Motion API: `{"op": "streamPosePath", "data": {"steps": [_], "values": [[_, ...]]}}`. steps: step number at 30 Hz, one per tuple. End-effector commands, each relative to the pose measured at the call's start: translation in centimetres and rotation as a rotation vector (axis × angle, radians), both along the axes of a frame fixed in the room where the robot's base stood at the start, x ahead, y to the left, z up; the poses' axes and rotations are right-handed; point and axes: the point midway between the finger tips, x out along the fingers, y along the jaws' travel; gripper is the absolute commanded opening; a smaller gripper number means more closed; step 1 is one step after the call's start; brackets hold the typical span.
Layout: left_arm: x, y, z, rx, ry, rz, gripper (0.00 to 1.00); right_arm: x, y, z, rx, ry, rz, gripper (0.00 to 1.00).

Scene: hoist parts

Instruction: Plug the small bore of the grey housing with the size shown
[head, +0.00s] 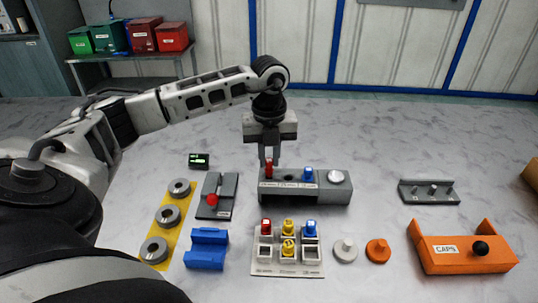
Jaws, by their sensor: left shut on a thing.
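The grey housing (325,191) stands mid-table with a white label strip on its front. My left gripper (269,162) points down over the housing's left end and is shut on a red plug (268,172). The plug is upright at the housing's top; I cannot tell how deep it sits in a bore. A blue plug (307,175) stands in the housing's top, right of middle. A small black display (199,161) shows green marks too small to read. A white plug tray (287,267) holds red, yellow and blue plugs, with some compartments empty. My right gripper is not in view.
A yellow strip with grey rings (168,215), a grey plate with a red knob (212,199) and a blue block (206,248) lie left. White (345,250) and orange discs (377,250) and an orange caps holder (463,250) lie right.

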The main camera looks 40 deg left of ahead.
Motion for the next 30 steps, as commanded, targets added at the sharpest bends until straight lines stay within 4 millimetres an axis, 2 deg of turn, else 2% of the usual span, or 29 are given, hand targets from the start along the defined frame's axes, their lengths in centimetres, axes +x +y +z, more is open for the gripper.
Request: {"op": "streamPosePath", "data": {"steps": [30], "values": [[0.05,0.03,-0.19,0.0,0.0,0.0,0.0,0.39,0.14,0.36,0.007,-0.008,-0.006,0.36]]}}
